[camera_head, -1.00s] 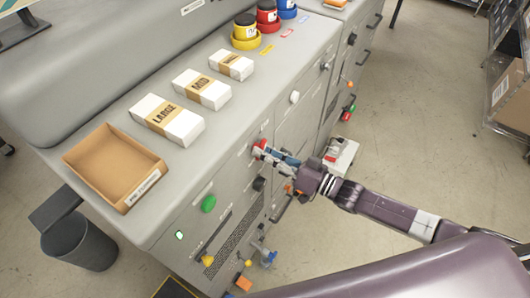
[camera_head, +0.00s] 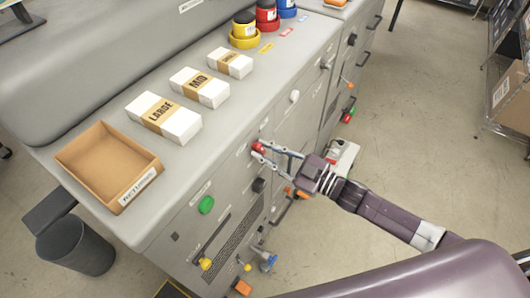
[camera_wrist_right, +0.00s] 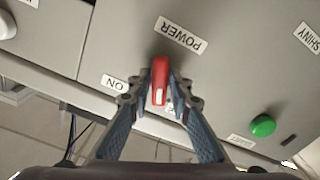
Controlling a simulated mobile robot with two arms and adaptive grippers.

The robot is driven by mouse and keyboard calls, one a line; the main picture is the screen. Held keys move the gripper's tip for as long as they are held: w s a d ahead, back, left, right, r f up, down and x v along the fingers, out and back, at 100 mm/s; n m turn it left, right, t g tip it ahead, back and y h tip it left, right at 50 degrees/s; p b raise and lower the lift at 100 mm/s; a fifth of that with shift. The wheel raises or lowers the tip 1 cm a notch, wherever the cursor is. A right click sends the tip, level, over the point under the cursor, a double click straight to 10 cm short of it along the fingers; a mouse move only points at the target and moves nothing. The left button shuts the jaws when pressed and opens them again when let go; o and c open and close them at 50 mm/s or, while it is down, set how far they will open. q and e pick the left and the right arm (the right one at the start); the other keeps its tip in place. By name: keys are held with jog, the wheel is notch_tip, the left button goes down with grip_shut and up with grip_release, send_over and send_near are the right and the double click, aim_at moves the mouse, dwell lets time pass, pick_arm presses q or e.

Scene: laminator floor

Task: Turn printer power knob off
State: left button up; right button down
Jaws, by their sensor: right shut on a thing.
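The red power knob (camera_head: 258,148) is on the front panel of the grey machine, below the top edge. In the right wrist view the knob (camera_wrist_right: 160,78) stands upright in the picture, with a white mark at its lower end. Another label beside the right finger is mostly hidden. My left gripper is out of view.
A green button (camera_head: 206,205) and a small dark indicator (camera_head: 175,237) are left of the knob. A black knob (camera_head: 259,184) is just below. An open cardboard tray (camera_head: 75,160) and paper packs (camera_head: 165,117) lie on top.

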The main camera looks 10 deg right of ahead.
jog(key=shift+n+b, duration=0.5)
jog(key=shift+n, duration=1.5)
jog(key=c, duration=1.8)
grip_release()
jog(key=shift+o, duration=0.2)
jog(key=shift+d, duration=0.1)
jog(key=v, duration=1.2)
